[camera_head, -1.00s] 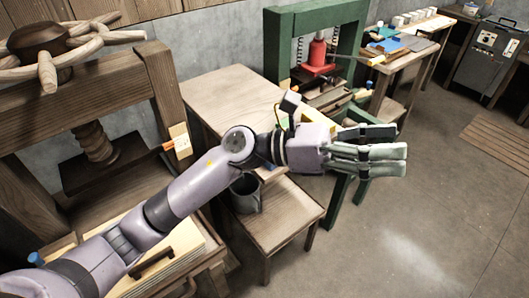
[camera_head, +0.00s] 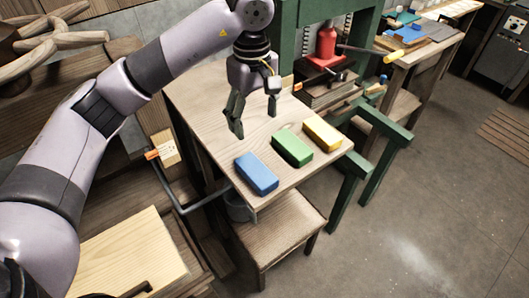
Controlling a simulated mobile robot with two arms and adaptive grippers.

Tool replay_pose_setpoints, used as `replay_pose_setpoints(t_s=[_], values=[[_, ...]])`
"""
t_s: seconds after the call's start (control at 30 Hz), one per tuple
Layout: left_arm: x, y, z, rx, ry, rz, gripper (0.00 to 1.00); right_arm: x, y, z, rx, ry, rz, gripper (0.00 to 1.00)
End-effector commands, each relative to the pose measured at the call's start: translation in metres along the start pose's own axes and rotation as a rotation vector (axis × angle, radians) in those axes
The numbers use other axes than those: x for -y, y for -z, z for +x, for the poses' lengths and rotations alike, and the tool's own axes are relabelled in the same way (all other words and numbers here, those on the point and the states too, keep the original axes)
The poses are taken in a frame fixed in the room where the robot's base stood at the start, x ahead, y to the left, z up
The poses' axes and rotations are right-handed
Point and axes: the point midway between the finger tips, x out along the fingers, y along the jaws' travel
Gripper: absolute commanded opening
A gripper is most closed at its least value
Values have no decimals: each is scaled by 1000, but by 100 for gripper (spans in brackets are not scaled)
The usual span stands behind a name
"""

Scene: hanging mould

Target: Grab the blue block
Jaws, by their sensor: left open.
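A blue block (camera_head: 256,173) lies on the near left part of a wooden table (camera_head: 195,95). A green block (camera_head: 292,148) lies beside it to the right, and a yellow block (camera_head: 322,133) lies further right. My left gripper (camera_head: 253,116) points down over the table, behind the blue block in the picture. Its fingers are apart and nothing is between them. It does not touch the blue block. My right gripper is out of view.
A low wooden stool (camera_head: 290,228) stands in front of the table, with a dark mug (camera_head: 240,208) partly hidden. A green press frame (camera_head: 348,25) with a red jack (camera_head: 325,48) stands behind to the right.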

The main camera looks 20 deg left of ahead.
Motion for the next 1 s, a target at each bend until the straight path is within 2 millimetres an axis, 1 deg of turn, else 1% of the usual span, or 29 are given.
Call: replay_pose_setpoints(t_s=[0.03, 0.1, 0.17, 0.27, 0.3, 0.4, 0.47, 0.5, 0.57, 0.7, 0.8, 0.9, 1.0], values=[[1, 1, 1, -4, 4, 1, 69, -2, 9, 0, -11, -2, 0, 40], [2, 2, 8, -5, 7, 1, 69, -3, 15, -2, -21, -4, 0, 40], [2, 1, 18, -3, 8, 2, 69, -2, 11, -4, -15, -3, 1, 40], [2, 1, 37, -2, 10, -1, 69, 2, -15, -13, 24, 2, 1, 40], [3, 1, 46, -2, 10, -1, 69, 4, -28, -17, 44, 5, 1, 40], [2, 1, 68, -1, 9, 0, 69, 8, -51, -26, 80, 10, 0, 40], [2, 1, 81, -1, 9, -1, 69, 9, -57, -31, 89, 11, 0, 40], [2, 1, 89, -2, 8, -1, 69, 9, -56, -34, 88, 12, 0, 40], [2, 1, 99, -2, 7, 0, 69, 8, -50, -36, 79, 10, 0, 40], [1, 1, 116, -3, 4, 0, 69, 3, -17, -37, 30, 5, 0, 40], [1, 1, 121, -3, 4, 1, 69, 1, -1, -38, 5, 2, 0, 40], [0, -1, 129, 0, 6, 0, 69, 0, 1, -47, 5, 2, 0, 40], [0, -2, 144, 0, 8, -1, 69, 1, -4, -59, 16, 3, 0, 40]])
